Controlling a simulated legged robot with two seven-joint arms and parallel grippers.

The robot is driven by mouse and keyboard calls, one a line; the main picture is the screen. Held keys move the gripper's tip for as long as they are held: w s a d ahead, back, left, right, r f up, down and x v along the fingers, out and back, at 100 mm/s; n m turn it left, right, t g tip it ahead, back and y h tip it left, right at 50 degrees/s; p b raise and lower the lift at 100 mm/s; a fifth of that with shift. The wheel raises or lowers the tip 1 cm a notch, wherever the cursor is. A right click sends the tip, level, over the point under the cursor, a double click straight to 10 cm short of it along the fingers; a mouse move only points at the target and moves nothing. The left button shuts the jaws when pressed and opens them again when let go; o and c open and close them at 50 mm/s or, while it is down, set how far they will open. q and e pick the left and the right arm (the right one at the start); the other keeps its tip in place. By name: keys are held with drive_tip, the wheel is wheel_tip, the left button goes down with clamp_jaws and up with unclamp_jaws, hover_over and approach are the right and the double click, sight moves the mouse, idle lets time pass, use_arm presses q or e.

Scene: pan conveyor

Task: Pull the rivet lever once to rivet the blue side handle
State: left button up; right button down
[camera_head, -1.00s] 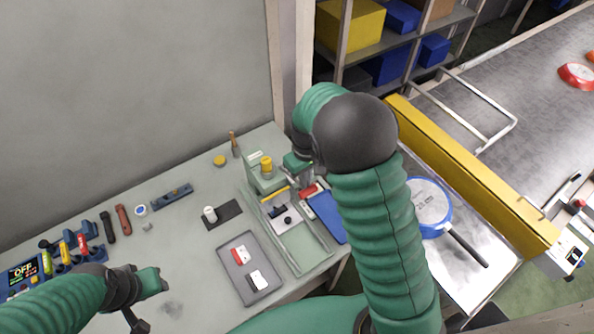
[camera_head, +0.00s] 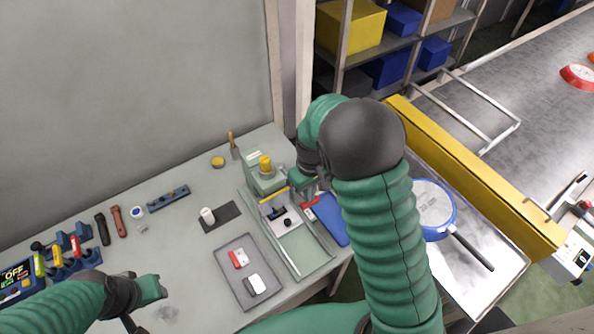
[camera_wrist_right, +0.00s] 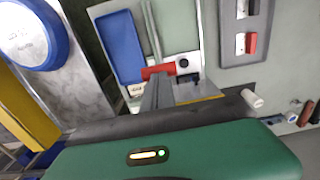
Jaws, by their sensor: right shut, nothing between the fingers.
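The rivet press (camera_head: 262,181) is a pale green machine with a yellow knob, standing at the bench's right end. Its red lever grip (camera_head: 311,203) shows at the press's right side. My right gripper (camera_head: 309,190) is shut and empty, right at the red grip. In the right wrist view, its closed fingers (camera_wrist_right: 157,94) overlap the red grip (camera_wrist_right: 158,71); I cannot tell whether they touch. A small dark part (camera_head: 277,212) sits in the press bed; I cannot identify it as the blue side handle. My left gripper (camera_head: 152,289) hangs over the left bench, its jaws unclear.
A blue tray (camera_head: 331,219) lies right of the press. A grey tray (camera_head: 235,280) with red and white pieces lies in front. A blue-rimmed pan (camera_head: 432,207) rests on the metal table at right, beside a yellow rail (camera_head: 470,175). Tools stand at far left.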

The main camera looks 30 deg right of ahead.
drive_tip(key=shift+s+f+b, duration=0.2)
drive_tip(key=shift+f+b, duration=0.6)
drive_tip(key=shift+f, duration=0.35)
wheel_tip(320, 180, up, 20)
drive_tip(key=s+p, duration=0.1)
drive_tip(key=p, duration=1.6)
drive_tip(key=shift+d, duration=0.1)
drive_tip(key=s+a+f+t+b, duration=0.1)
drive_tip(key=s+a+f+b, duration=0.1)
drive_tip(key=s+f+b, duration=0.3)
drive_tip(key=s+a+f+m+t+b, duration=0.1)
drive_tip(key=s+a+f+b, duration=0.2)
drive_tip(key=f+b, duration=0.8)
drive_tip(key=s+b, duration=0.2)
drive_tip(key=b, duration=0.2)
drive_tip(key=shift+s+a+f+m+t, duration=0.15)
drive_tip(key=shift+s+f+m+t, duration=0.05)
drive_tip(key=shift+s+m+t, duration=0.1)
